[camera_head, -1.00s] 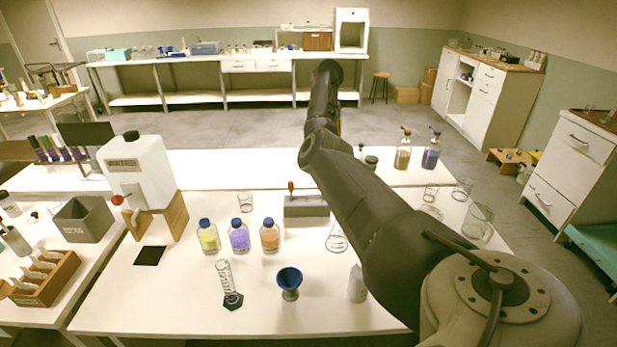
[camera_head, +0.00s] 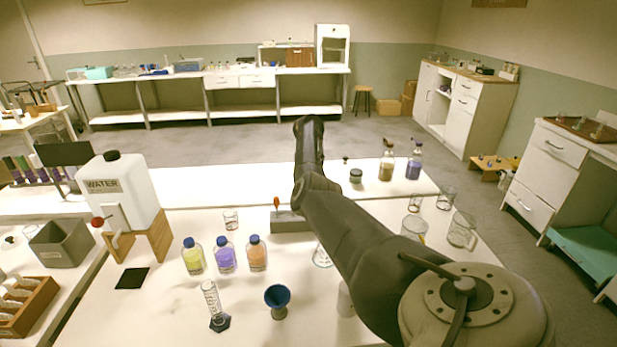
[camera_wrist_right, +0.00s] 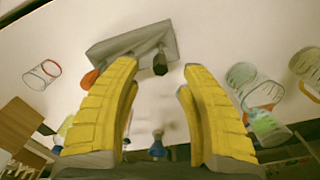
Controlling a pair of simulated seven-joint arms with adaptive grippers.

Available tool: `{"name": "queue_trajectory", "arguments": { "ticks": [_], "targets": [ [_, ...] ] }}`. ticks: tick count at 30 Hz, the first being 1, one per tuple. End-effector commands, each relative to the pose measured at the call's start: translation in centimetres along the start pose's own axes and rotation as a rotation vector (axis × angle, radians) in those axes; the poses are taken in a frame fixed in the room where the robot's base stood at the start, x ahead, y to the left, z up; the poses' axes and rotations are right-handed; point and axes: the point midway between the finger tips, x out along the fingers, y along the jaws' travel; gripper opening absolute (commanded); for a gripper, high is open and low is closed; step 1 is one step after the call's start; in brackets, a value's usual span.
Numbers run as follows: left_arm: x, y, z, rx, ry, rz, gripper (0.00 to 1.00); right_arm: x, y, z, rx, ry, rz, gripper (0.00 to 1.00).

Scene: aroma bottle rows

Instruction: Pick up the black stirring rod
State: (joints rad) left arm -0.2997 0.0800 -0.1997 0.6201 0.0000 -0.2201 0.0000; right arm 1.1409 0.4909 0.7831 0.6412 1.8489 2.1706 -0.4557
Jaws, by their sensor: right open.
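A dark, short-looking rod end (camera_wrist_right: 160,64) stands up from a grey block (camera_wrist_right: 118,46) in the right wrist view. It appears to be the black stirring rod, seen nearly end-on. My right gripper (camera_wrist_right: 158,78) is open, its yellow fingers apart on either side of the rod end in the picture; no contact shows. An orange part (camera_wrist_right: 89,79) sits beside the left finger. In the head view the grey block (camera_head: 290,224) with a red-topped piece (camera_head: 277,203) stands mid-table. The rod is not visible there, and my right arm hides part of the block. My left gripper is out of view.
Blue-capped bottles (camera_head: 225,257) stand left of the block, with a graduated cylinder (camera_head: 212,300) and blue funnel (camera_head: 277,299) in front. Glass beakers (camera_head: 461,231) stand to the right. A water container (camera_head: 122,190) is at the left.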

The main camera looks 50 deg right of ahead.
Motion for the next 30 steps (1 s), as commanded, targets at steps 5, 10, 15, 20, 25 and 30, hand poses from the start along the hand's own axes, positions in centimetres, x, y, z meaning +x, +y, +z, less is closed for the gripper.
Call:
{"name": "queue_trajectory", "arguments": {
  "ticks": [5,10,15,20,25,30],
  "targets": [
    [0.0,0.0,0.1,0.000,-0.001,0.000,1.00,2.3,-0.1,-0.3,-0.002,0.002,-0.004,0.43],
    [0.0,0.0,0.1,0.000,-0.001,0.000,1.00,4.0,-0.1,-0.3,-0.001,0.002,-0.003,0.43],
    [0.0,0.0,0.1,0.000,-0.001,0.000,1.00,4.8,-0.1,-0.3,0.000,0.000,-0.002,0.43],
    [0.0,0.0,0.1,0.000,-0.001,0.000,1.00,4.8,-0.1,-0.3,0.000,0.000,-0.001,0.43],
    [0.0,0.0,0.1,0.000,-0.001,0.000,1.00,4.8,-0.1,-0.3,0.000,0.000,-0.001,0.35],
    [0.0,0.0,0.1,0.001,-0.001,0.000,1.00,4.8,-0.1,-0.3,0.000,0.000,-0.001,0.15]
  ]
}}
